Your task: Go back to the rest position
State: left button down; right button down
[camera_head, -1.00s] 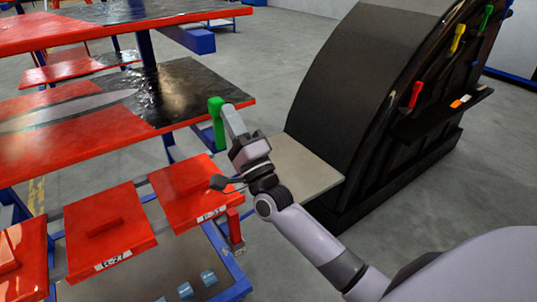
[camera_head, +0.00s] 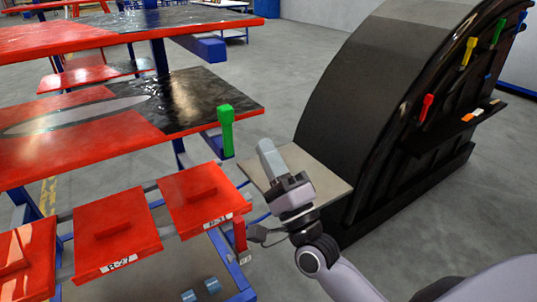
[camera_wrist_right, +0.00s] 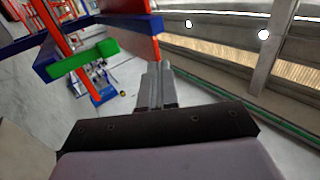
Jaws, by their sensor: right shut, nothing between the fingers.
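My right gripper (camera_head: 268,152) is in the head view, right of the red and blue rack and in front of the pale board at the black curved piece. Its fingers are closed together and hold nothing. It also shows in the right wrist view (camera_wrist_right: 157,66), with the fingers side by side. A green handle (camera_head: 226,130) stands upright at the rack's right edge, a little left of the gripper and apart from it. The green handle also shows in the right wrist view (camera_wrist_right: 84,60), left of the fingers. My left gripper is in neither view.
The rack (camera_head: 90,138) fills the left, with red and black shelves and several red panels (camera_head: 118,232) below. The black curved nosecone (camera_head: 350,80) stands at the right with red, yellow and green tools on its side. Grey floor (camera_head: 285,60) is clear behind.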

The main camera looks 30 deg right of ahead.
dwell(0.4)
jog(key=s+f+n+g, duration=0.5)
jog(key=s+f+n, duration=0.1)
jog(key=f, duration=0.5)
jog(key=s+a+f+n+g+p, duration=0.1)
jog(key=s+f+n+g, duration=0.4)
jog(key=f, duration=0.6)
jog(key=s+a+f+n+g+p, duration=0.1)
jog(key=s+f+n+g, duration=0.3)
jog(key=s+f+n, duration=0.2)
notch_tip(320, 180, down, 5)
jog(key=shift+s+r+n+g, duration=0.1)
jog(key=shift+s+n+g, duration=0.3)
jog(key=shift+n, duration=0.7)
